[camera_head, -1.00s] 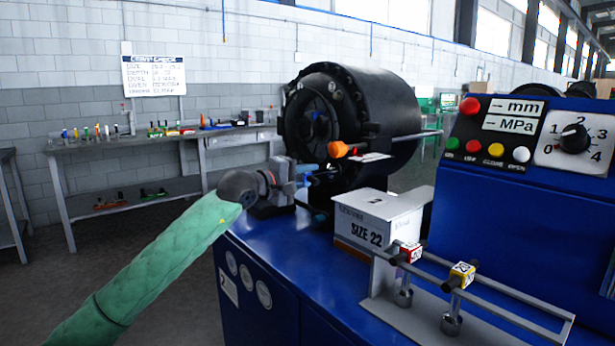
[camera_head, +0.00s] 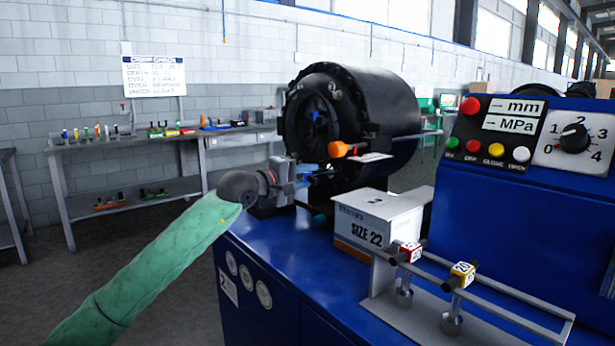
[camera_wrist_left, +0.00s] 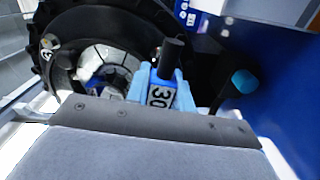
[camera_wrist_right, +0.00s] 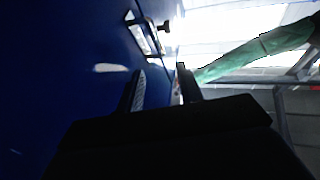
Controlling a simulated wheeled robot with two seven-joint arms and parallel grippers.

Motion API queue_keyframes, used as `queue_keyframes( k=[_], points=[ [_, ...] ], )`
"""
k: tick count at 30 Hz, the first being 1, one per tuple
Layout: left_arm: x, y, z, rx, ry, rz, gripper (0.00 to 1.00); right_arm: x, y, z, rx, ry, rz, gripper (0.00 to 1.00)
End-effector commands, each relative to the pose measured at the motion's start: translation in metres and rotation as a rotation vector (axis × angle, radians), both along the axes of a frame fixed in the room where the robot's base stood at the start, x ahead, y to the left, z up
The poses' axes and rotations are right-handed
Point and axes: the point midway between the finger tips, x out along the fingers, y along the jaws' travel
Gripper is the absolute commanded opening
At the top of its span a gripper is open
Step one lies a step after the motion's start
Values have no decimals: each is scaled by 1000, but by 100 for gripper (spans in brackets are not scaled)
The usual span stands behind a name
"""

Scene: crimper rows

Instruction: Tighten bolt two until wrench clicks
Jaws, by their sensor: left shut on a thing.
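My left gripper (camera_head: 308,171) is at the front of the round black crimper head (camera_head: 365,105). In the left wrist view, its light-blue fingers (camera_wrist_left: 160,92) are shut on a blue piece marked 30 (camera_wrist_left: 161,96). A dark cylindrical stub (camera_wrist_left: 170,58) rises at that piece. The crimper's round opening (camera_wrist_left: 105,68) is beside the fingers, to the left. I cannot make out a wrench or a numbered bolt. My right gripper (camera_wrist_right: 163,88) shows only in the right wrist view; its black fingers are apart with nothing seen between them, beside a dark blue surface.
A white box marked SIZE 22 (camera_head: 379,220) stands on the blue machine top. In front of it, a rail rack (camera_head: 480,298) carries red and yellow marked blocks. A control panel (camera_head: 535,135) is at the right. Grey workbenches (camera_head: 130,146) stand along the back wall.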

Motion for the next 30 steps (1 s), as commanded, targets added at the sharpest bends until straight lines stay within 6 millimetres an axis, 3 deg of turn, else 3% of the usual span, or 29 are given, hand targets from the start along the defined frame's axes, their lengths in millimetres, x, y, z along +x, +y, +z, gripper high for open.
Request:
queue_keyframes(
  k=[30],
  points=[
    [0, 0, 0, 6, -9, 0, 0, -1, -2, 20, 14, -57, -3, 36]
  ],
)
